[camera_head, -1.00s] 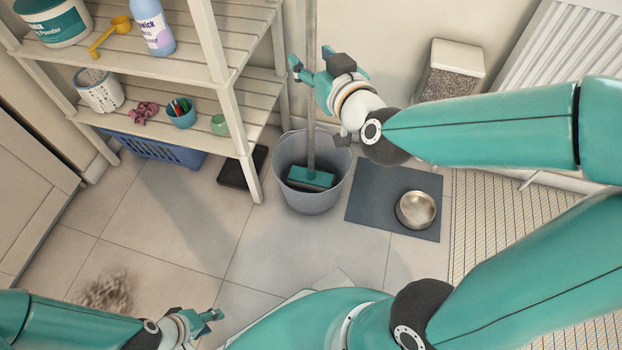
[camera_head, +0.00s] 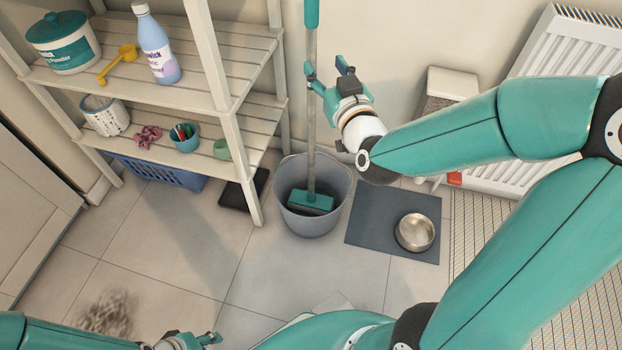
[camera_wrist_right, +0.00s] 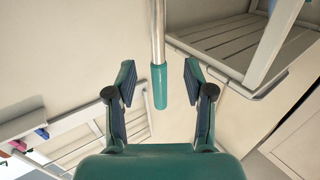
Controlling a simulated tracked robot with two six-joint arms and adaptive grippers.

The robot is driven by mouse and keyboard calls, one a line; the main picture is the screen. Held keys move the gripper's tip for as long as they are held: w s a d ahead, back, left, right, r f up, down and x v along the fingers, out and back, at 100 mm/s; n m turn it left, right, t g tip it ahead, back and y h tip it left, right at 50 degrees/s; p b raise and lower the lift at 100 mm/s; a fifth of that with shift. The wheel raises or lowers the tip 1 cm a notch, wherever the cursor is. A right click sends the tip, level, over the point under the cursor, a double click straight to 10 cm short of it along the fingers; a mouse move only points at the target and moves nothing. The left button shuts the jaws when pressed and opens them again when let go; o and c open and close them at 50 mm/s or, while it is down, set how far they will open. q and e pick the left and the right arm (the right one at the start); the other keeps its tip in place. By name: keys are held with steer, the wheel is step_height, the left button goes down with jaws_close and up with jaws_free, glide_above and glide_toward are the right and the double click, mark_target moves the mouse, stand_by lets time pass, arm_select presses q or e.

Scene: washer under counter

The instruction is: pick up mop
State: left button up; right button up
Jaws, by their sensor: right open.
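The mop (camera_head: 311,135) stands nearly upright, its flat teal head inside a grey bucket (camera_head: 289,221) on the floor. Its metal handle rises to a teal grip at the top edge of the head view. My right gripper (camera_head: 326,70) is open beside the upper handle, below the teal grip. In the right wrist view the mop's handle (camera_wrist_right: 158,35) and its teal end lie in the gap between the open fingers (camera_wrist_right: 160,84); I see no grasp. My left gripper (camera_head: 207,339) is low at the bottom edge, partly cut off, away from the mop.
A slatted shelf (camera_head: 215,75) with a tub, a bottle and small containers stands left of the bucket. A dark mat (camera_head: 375,222) with a metal bowl (camera_head: 415,232) lies to its right. A radiator (camera_head: 560,70) is at right. A dirty patch (camera_head: 105,312) marks the floor.

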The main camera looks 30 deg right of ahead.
mark_target(314, 44)
steer(key=p+x, duration=0.3)
steer(key=shift+w+d, duration=0.1)
steer(key=shift+w, duration=0.2)
steer(key=shift+w+d, duration=0.15)
steer(key=shift+w, duration=0.4)
steer(key=shift+w+d+r+p, duration=0.1)
steer(key=shift+w+d+p, duration=0.15)
steer(key=shift+w+p, duration=0.35)
steer(key=p+x, duration=0.2)
steer(key=x, duration=0.1)
steer(key=shift+d, duration=0.15)
steer(key=shift+w, duration=0.4)
steer(key=shift+c, duration=0.4)
jaws_close()
steer(key=shift+d, duration=0.1)
